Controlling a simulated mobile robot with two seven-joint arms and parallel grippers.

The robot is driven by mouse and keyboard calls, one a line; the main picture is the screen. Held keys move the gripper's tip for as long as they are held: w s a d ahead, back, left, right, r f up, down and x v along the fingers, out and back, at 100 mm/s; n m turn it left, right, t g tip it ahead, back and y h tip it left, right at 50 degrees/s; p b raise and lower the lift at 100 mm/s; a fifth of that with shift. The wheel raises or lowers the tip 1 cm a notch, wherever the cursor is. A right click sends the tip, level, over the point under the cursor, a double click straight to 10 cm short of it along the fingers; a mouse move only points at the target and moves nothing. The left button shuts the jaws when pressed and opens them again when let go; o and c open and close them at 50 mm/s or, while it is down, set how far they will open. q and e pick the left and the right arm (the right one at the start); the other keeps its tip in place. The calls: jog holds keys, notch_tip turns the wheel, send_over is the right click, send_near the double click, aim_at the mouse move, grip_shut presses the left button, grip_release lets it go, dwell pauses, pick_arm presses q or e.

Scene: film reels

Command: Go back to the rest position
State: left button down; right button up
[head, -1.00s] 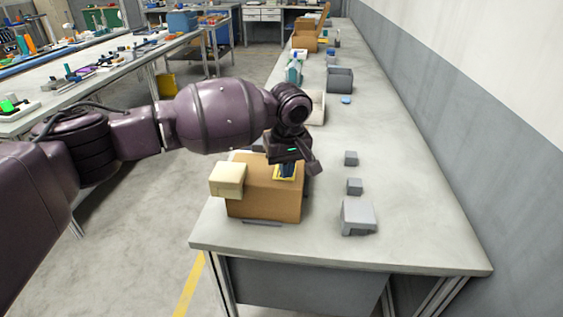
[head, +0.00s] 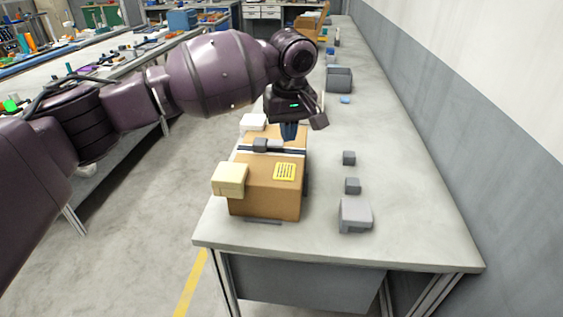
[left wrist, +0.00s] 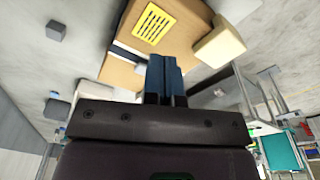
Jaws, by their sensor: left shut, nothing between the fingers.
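My left gripper (head: 290,131) is shut and empty, with its dark blue fingers pointing down over the far part of the brown box. In the left wrist view its closed fingers (left wrist: 165,78) show together, with nothing between them. The brown box (head: 264,201) stands on the near part of the grey worktop (head: 330,247). A yellow printed label (head: 284,172) lies on its top, and it also shows in the left wrist view (left wrist: 154,24). My right gripper is not in view.
A cream block (head: 229,179) sits at the box's left side. Two small grey blocks (head: 348,158) (head: 352,186) and a larger grey block (head: 355,214) stand right of the box. A grey bin (head: 339,79) is farther back. The worktop's right side is largely clear along the wall.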

pick_arm(q)
jog(key=s+a+f+m+h, duration=0.1)
jog(key=s+f+m+h, duration=0.15)
jog(key=s+f, duration=0.7)
jog(key=s+a+f+m+h, duration=0.1)
jog(key=s+f+m+h, duration=0.15)
jog(key=s+f, duration=0.7)
jog(key=s+a+f+n+t+y, duration=0.1)
jog(key=s+a+f+y, duration=0.25)
jog(key=s+a, duration=0.85)
jog(key=s+a+f+t+y, duration=0.15)
jog(key=s+a+f, duration=0.25)
jog(key=s+a, duration=0.8)
jog(key=w+a+f+t, duration=0.1)
jog(key=w+f+t, duration=0.6)
jog(key=w+f, duration=0.2)
jog(key=shift+w+a+f+m, duration=0.2)
jog(key=shift+f+m, duration=0.1)
jog(key=shift+f, duration=0.45)
